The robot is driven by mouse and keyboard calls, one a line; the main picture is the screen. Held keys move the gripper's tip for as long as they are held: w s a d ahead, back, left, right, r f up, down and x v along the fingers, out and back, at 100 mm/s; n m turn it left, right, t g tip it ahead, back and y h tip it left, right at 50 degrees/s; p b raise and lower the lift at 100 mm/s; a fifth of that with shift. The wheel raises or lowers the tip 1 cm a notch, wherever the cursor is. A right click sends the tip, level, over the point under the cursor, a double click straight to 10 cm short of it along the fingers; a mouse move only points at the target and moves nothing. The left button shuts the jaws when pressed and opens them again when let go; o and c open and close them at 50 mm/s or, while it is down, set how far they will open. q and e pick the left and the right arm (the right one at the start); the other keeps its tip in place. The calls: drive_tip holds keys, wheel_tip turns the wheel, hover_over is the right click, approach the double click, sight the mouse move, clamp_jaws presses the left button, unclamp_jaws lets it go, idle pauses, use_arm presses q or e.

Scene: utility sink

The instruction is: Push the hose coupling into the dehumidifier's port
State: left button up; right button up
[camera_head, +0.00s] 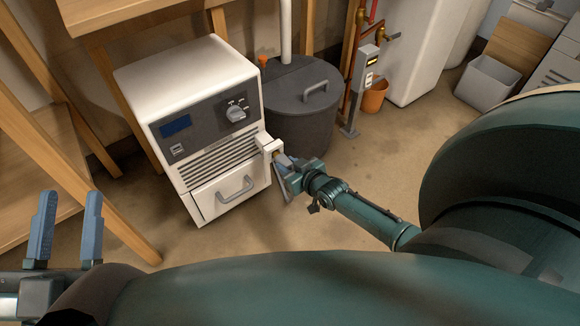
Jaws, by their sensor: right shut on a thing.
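The white dehumidifier (193,73) stands on the floor left of centre, with a dark control panel, a vent grille and a handled drawer in front. Its port block (268,144) juts out at the right front edge. My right gripper (280,158) is at that block, shut on the hose coupling, which is mostly hidden between the fingers. The coupling's end is at the block's face; I cannot tell whether it is inside the port. My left gripper (67,226) is open and empty at the lower left, well away from the dehumidifier.
A dark lidded tub (304,100) stands close behind and right of the dehumidifier. Copper pipes with a grey meter box (367,72) and an orange bucket (375,97) are further right. Wooden shelving (50,150) is at the left. The floor right of my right gripper is clear.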

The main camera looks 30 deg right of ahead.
use_arm(q)
drive_tip(key=shift+f+b, duration=0.3)
drive_tip(key=shift+f, duration=0.05)
use_arm(e)
drive_tip(key=shift+w+a, duration=0.1)
drive_tip(key=shift+w, duration=0.75)
drive_tip(key=o, duration=1)
drive_tip(key=shift+o, duration=0.2)
drive_tip(key=shift+s+r+p, duration=0.2)
drive_tip(key=shift+s+p, duration=0.05)
drive_tip(key=shift+p, duration=0.05)
use_arm(q)
drive_tip(key=shift+s+a+f+n+g+y+p, duration=0.2)
drive_tip(key=shift+f+g+y+p, duration=0.3)
drive_tip(key=shift+p, duration=1.1)
drive_tip(key=shift+s+a+f+n+g+y+p, duration=0.1)
drive_tip(key=shift+s+f+n+g+y+p, duration=0.15)
drive_tip(key=shift+f+y+p, duration=0.9)
use_arm(e)
drive_tip(key=v, duration=1.2)
drive_tip(key=shift+s+p, duration=0.25)
drive_tip(key=shift+p, duration=0.15)
use_arm(q)
drive_tip(key=shift+r+h, duration=0.35)
drive_tip(key=shift+r, duration=0.15)
use_arm(e)
drive_tip(key=shift+r, duration=0.1)
